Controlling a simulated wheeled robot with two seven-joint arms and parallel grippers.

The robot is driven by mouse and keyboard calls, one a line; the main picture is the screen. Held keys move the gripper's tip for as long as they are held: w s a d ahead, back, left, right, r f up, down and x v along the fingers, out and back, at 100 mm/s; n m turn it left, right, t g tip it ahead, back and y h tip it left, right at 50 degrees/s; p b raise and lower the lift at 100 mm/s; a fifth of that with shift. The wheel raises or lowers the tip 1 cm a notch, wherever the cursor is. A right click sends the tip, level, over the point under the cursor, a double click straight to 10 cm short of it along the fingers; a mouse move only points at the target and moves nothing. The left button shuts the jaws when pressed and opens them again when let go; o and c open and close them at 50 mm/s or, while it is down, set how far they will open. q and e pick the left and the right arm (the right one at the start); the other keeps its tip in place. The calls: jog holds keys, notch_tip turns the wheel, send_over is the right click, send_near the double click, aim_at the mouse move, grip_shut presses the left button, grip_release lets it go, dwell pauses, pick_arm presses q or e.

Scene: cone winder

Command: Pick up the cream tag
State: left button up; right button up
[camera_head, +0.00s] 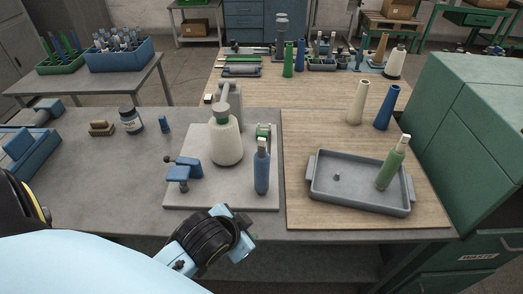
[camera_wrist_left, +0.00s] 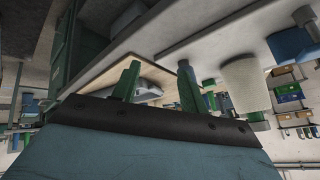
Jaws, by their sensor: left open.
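No separate cream tag can be made out for certain. A small cream piece (camera_head: 263,143) tops the blue bobbin (camera_head: 262,172) on the grey plate, and another cream piece (camera_head: 405,140) tops the green bobbin (camera_head: 391,169) in the grey tray. My left gripper (camera_wrist_left: 158,72) is open, with two green fingers and nothing seen between them. In the head view, my dark left wrist is at the plate's front edge, below the blue bobbin; the fingers are mostly hidden there. My right gripper is out of view.
A large cream cone (camera_head: 226,141) and a blue clamp (camera_head: 181,171) stand on the grey plate (camera_head: 225,198). The grey tray (camera_head: 335,198) lies on the wooden board at right. A green cabinet (camera_head: 465,130) bounds the right side. The left grey tabletop is partly clear.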

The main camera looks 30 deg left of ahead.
pick_arm(q)
jog(key=w+d+r+m+t+h, duration=0.2)
jog(key=w+r+m+t, duration=0.25)
jog(key=r, duration=0.55)
jog(key=w+d+r+m+t+h, duration=0.15)
jog(key=w+r+m+t, duration=0.3)
jog(key=r, duration=0.45)
jog(key=w+d+r+m+t+h, duration=0.15)
jog(key=w+r+m+t, duration=0.35)
jog(key=r, duration=0.5)
jog(key=s+d+r+m+g+h, duration=0.45)
jog(key=d+m+g+h, duration=0.35)
jog(key=m, duration=0.8)
jog(key=s+d+r+m+g+h, duration=0.5)
jog(key=m+h, duration=0.5)
jog(key=m, duration=0.6)
jog(key=m+g+y, duration=0.4)
jog(key=m+y, duration=1.4)
jog(key=y, duration=0.5)
send_near(261, 139)
jog(key=shift+p+x, duration=0.3)
jog(key=shift+x, duration=4.1)
jog(key=c, duration=0.8)
